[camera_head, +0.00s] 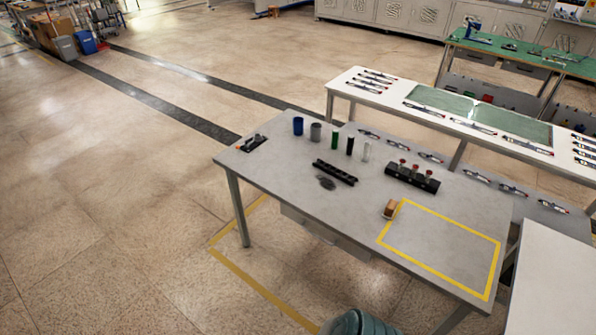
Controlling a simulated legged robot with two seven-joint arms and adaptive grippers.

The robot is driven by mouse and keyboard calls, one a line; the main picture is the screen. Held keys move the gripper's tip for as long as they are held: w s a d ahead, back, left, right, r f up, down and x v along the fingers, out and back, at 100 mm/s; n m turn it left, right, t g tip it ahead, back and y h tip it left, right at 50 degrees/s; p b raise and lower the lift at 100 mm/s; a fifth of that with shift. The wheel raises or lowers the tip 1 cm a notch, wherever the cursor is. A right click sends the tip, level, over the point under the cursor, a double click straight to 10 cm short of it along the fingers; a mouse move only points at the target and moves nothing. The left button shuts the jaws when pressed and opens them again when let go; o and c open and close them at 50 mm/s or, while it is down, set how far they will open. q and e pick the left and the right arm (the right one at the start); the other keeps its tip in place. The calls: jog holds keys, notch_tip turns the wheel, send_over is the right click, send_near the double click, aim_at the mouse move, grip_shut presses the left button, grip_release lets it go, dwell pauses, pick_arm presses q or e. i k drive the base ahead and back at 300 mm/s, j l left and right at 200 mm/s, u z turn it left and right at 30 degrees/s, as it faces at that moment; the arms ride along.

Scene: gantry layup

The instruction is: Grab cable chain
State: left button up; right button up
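A black segmented strip that looks like the cable chain (335,172) lies near the middle of the grey table (290,205). A small dark coiled or piled item (326,183) lies just in front of it. Neither of my grippers shows in the head view. Nothing is touching the strip.
Several upright cylinders stand behind the strip, including a blue one (298,126). A black block with red-topped parts (412,178), a small brown box (389,209) and a yellow taped rectangle (436,271) are to the right. A white-topped bench (370,92) stands behind.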

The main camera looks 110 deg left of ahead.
aim_at(330, 166)
jog(key=u, duration=3.35)
